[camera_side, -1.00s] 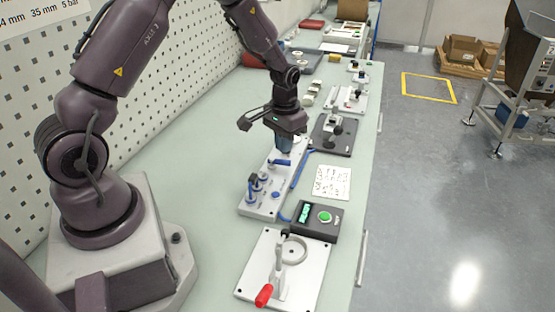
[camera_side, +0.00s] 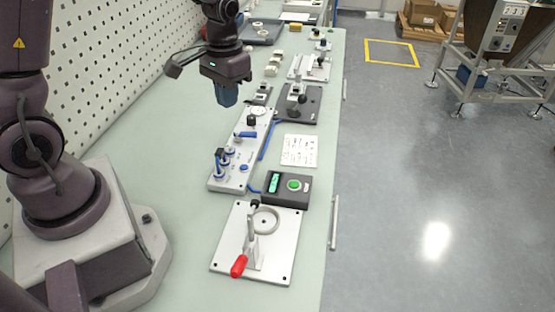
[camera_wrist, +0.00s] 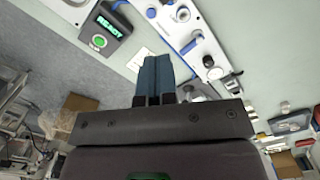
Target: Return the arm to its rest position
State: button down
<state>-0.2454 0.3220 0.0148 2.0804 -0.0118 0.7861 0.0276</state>
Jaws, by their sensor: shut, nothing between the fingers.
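My gripper (camera_side: 226,97) hangs above the bench at the upper middle of the side view, fingers pointing down. Its blue fingers are together with nothing between them. In the wrist view, my gripper (camera_wrist: 156,62) shows the same two blue fingers side by side and touching. Below and to the right of it in the side view is a white fixture plate (camera_side: 229,181) with blue-handled valves and a round gauge. The gripper is clear of this plate and touches nothing.
A control box (camera_side: 284,190) with a green button stands on the bench, and its display reads READY in the wrist view. In front is a plate with a red-handled clamp (camera_side: 239,266). Dark and white fixtures stand farther back.

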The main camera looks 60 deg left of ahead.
jog(key=s+d+r+m+t, duration=0.1)
jog(key=s+d+r+t, duration=0.2)
jog(key=s+r, duration=0.3)
jog(key=s+d+r+m+t, duration=0.1)
jog(key=s+d+r+t, duration=0.2)
jog(key=r, duration=0.7)
jog(key=s+d, duration=0.2)
jog(key=s, duration=0.1)
jog(key=shift+s+d+m, duration=0.25)
jog(key=shift+s+m, duration=0.15)
